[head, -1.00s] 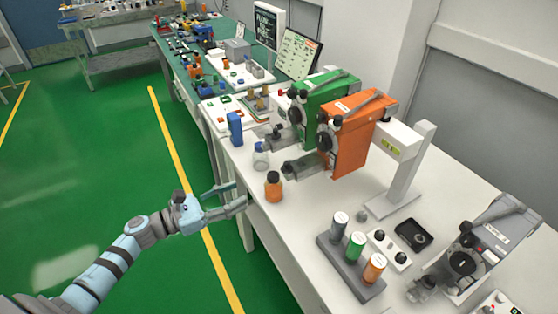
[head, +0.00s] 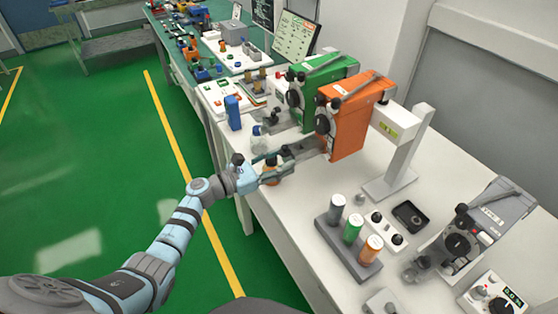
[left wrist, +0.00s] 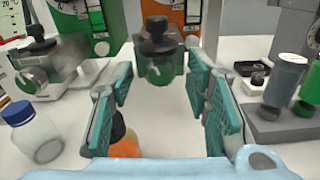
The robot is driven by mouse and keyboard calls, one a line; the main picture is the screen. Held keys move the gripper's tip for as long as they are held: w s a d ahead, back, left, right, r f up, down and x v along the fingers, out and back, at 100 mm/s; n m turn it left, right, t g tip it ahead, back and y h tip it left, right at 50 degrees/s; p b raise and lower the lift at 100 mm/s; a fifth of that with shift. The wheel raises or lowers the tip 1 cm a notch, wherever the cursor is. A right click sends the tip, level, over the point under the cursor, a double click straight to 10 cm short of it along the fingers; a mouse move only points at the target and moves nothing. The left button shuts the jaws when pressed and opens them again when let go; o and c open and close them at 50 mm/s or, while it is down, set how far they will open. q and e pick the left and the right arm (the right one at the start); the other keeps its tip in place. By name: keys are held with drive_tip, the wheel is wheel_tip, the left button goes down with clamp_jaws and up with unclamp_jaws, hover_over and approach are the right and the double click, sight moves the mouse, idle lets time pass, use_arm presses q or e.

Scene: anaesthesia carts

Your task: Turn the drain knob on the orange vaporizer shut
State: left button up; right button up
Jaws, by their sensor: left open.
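The orange vaporizer (head: 355,120) stands upright on the white bench, beside the green vaporizer (head: 312,92). In the left wrist view its orange front (left wrist: 170,12) is at the top centre. My left gripper (head: 283,163) is open at the bench's left edge, in front of that fitting. In the left wrist view my fingers (left wrist: 161,90) stand either side of the fitting's line, nearer the camera, with empty space between them. My right gripper is in neither view.
A blue-capped bottle (left wrist: 35,135) is further left. A rack of coloured cylinders (head: 335,240) and a grey vaporizer (head: 480,230) stand to the right.

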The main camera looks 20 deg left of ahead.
use_arm(q)
clamp_jaws()
drive_tip(key=m+b, duration=0.4)
drive_tip(key=shift+f, duration=0.35)
drive_tip(key=shift+s+r+m, duration=0.1)
drive_tip(key=shift+r+m, duration=0.1)
drive_tip(key=shift+m, duration=0.2)
drive_tip(key=shift+r, duration=0.1)
unclamp_jaws()
drive_tip(key=v, duration=1.2)
